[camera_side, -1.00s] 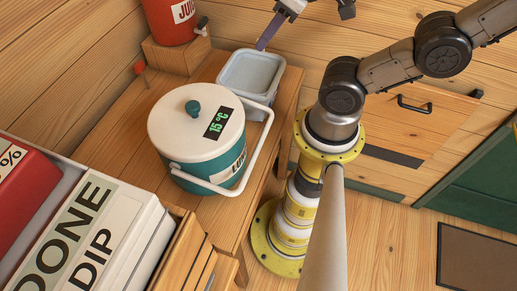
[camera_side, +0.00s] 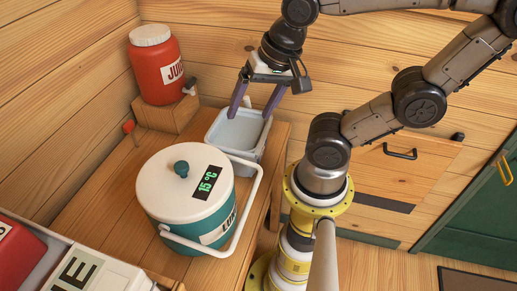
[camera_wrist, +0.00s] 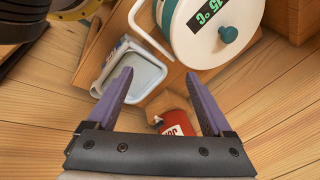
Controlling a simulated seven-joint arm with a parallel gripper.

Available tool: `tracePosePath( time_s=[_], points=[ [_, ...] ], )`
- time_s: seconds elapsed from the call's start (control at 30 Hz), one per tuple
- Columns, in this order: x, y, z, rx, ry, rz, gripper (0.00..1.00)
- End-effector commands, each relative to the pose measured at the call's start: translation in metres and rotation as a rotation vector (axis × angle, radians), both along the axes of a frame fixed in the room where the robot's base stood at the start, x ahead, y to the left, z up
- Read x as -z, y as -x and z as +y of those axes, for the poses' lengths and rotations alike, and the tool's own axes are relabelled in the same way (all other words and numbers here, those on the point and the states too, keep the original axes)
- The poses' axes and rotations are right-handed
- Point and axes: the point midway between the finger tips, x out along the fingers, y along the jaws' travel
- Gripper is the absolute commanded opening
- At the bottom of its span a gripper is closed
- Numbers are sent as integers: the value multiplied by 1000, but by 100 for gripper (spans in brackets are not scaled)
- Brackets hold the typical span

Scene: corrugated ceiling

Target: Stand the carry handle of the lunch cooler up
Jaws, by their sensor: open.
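The lunch cooler (camera_side: 187,200) is a round teal tub with a white lid, a teal knob and a display reading 15 °C. It stands on the wooden bench. Its white carry handle (camera_side: 250,212) is swung down to the right side, sloping outward around the tub. In the wrist view the cooler (camera_wrist: 205,30) is at the top and part of the handle (camera_wrist: 139,22) shows beside it. My gripper (camera_side: 250,112) is open and empty, fingers pointing down above the grey bin, behind the cooler and apart from the handle. Its fingers also frame the wrist view (camera_wrist: 160,100).
A grey open bin (camera_side: 262,150) stands behind the cooler. A red juice dispenser (camera_side: 157,72) sits on a wooden block (camera_side: 165,115) at the back left. A box with printed sides (camera_side: 110,275) is at the front left. Bench (camera_side: 98,190) left of the cooler is clear.

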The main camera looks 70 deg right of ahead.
Motion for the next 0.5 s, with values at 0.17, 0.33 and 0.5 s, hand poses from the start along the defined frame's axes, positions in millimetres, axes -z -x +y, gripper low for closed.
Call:
tracePosePath(
  time_s=[0.17,0.33,0.5],
  points=[
    [24,3,8,339,-117,121,85],
    [52,10,17,618,-159,246,85],
    [76,19,24,666,-123,339,85]
  ],
)
